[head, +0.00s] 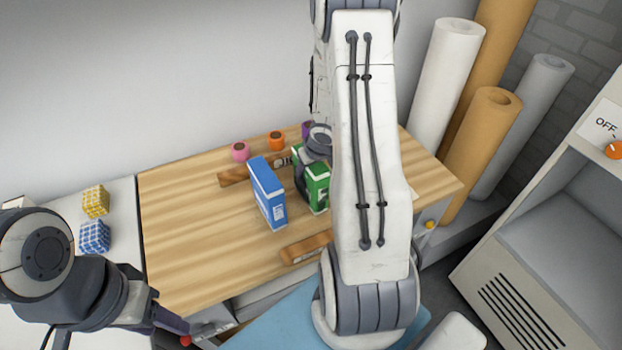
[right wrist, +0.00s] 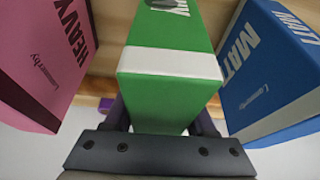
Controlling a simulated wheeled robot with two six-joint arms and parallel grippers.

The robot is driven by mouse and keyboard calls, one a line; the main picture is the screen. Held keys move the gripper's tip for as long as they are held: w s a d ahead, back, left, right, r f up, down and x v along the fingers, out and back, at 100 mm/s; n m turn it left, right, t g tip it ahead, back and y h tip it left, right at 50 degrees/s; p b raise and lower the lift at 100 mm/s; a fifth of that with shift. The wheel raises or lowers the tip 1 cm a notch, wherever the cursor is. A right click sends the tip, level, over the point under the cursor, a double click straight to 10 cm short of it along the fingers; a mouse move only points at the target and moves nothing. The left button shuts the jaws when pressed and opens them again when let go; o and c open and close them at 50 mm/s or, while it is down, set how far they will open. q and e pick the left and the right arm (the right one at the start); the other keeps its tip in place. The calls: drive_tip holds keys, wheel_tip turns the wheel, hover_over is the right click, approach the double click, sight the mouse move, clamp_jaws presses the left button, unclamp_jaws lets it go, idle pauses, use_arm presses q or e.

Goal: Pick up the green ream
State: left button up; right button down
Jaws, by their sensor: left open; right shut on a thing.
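The green ream (head: 316,190) stands upright on the wooden tabletop in the head view, partly covered by my right arm. It fills the middle of the right wrist view (right wrist: 165,85), with a white band across it. My right gripper (right wrist: 160,122) is shut on the green ream, one finger on each side; whether the ream is lifted at all I cannot tell. In the head view this gripper (head: 316,150) shows only partly at the ream's top. My left gripper (head: 172,325) is open and empty at the lower left, away from the ream, its fingers partly hidden.
A blue ream (head: 268,190) stands close left of the green one. A pink ream (right wrist: 45,60) is on its other side. Wooden bars (head: 305,247) lie in front and behind. Small pink (head: 240,151) and orange (head: 276,141) rolls stand at the back. The table's left part is clear.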

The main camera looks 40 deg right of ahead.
drive_tip(key=shift+r, duration=0.2)
wheel_tip(320, 180, up, 28)
drive_tip(key=p, duration=2.5)
